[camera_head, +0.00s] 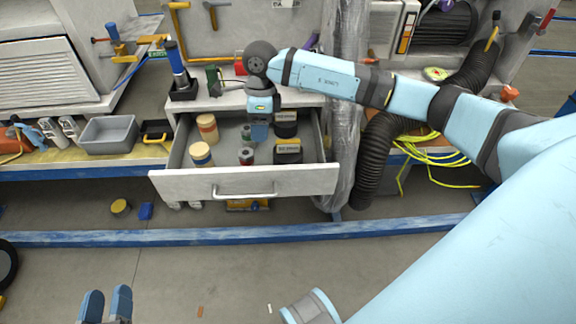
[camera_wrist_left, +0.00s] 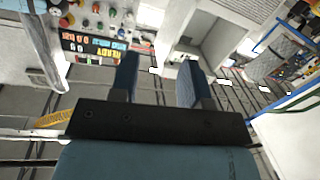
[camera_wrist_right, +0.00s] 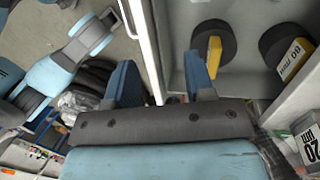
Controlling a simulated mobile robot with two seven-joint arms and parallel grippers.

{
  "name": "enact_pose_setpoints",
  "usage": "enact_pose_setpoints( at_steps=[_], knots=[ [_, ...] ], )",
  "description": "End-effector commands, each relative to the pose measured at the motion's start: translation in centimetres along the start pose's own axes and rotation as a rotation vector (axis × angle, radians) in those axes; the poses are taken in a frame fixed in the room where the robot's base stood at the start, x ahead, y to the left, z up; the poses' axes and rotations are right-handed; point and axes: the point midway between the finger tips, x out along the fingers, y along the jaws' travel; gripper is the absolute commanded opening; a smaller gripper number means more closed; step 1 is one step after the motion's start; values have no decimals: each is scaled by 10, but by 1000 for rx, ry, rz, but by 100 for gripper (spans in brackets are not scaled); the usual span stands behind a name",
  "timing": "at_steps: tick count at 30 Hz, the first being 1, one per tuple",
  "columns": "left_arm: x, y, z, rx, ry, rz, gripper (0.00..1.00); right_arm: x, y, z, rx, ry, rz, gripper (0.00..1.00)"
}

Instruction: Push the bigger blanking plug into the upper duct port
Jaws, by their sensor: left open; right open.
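Two black round blanking plugs with yellow label blocks lie in the open drawer (camera_head: 245,184). In the right wrist view one plug (camera_wrist_right: 230,50) is just beyond my right finger, its label partly turned away. Which is bigger I cannot tell. My right gripper (camera_wrist_right: 160,80) is open and empty over the drawer. My left gripper (camera_head: 106,306) is open, low at the left. I cannot make out the duct port.
A grey bin (camera_head: 108,134) stands left. The floor in front is mostly clear.

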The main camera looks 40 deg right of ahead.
Motion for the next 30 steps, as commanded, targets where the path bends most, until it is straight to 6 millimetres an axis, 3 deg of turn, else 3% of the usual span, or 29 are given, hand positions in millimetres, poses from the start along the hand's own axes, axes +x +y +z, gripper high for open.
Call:
enact_pose_setpoints(
  at_steps=[1,3,8,18,23,30],
  knots=[
    [0,0,10,-3,16,7,43,-3,-21,-16,10,73,-70,49],
    [0,1,10,-6,29,13,43,-15,-38,-32,27,154,-135,49],
    [0,3,6,-11,55,23,43,-25,-55,-51,51,239,-200,49],
    [0,16,-19,-33,191,75,43,33,-67,-67,53,244,-201,49],
    [0,20,-28,-40,231,91,43,47,-70,-70,52,243,-202,49],
    [1,20,-16,-47,217,101,43,74,-76,-78,52,243,-199,49]
  ],
)
